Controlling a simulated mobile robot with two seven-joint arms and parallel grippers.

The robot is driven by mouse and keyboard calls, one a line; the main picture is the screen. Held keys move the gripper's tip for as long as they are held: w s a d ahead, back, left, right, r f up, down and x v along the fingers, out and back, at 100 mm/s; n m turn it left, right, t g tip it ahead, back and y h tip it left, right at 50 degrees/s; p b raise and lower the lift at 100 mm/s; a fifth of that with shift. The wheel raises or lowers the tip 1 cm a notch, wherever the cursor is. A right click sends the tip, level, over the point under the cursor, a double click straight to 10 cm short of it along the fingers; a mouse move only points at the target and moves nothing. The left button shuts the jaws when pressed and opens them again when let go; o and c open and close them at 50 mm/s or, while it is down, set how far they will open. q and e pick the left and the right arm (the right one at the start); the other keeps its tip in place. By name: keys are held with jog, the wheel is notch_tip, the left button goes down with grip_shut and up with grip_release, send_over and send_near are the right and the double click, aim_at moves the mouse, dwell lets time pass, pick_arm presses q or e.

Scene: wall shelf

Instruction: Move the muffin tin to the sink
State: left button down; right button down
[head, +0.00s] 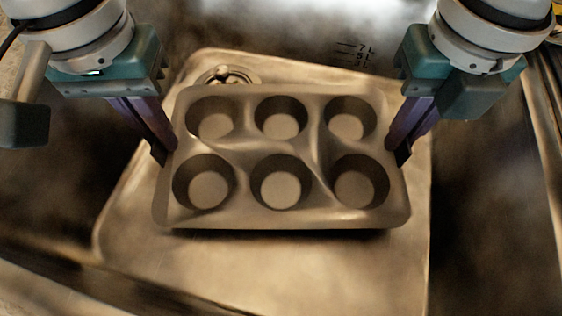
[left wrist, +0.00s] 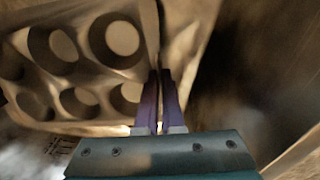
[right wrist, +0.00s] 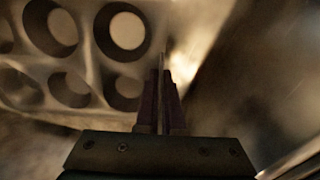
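The muffin tin (head: 297,148) is a grey metal tin with several round cups. It is level over the sink basin (head: 290,270), with a dark shadow under its front edge. My left gripper (head: 165,152) is shut on the tin's left rim; the left wrist view shows its fingers (left wrist: 160,80) close together with the tin's edge between them. My right gripper (head: 402,155) is shut on the right rim, and the right wrist view shows its fingers (right wrist: 162,80) the same way. I cannot tell whether the tin touches the basin floor.
The sink drain (head: 228,76) shows behind the tin's back left edge. The basin floor in front of the tin is clear. Dark side walls stand to the left and right.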

pick_arm(q)
jog(key=shift+a+f+b, duration=0.1)
jog(key=shift+f+b, duration=0.25)
jog(key=shift+f, duration=0.35)
pick_arm(e)
jog(key=shift+d+f, duration=0.1)
jog(key=shift+f, duration=0.6)
pick_arm(q)
jog(key=c, duration=1.4)
grip_release()
jog(key=shift+r+p, duration=0.25)
jog(key=shift+p, duration=0.05)
pick_arm(e)
jog(key=c, duration=1.4)
grip_release()
jog(key=shift+r, duration=0.25)
pick_arm(q)
jog(key=o, duration=0.4)
jog(key=shift+c, duration=0.2)
pick_arm(e)
jog(key=o, duration=0.4)
jog(key=shift+c, duration=0.2)
jog(key=shift+r, duration=0.3)
pick_arm(q)
notch_tip(320, 180, up, 12)
pick_arm(e)
notch_tip(320, 180, up, 12)
jog(key=shift+f, duration=0.2)
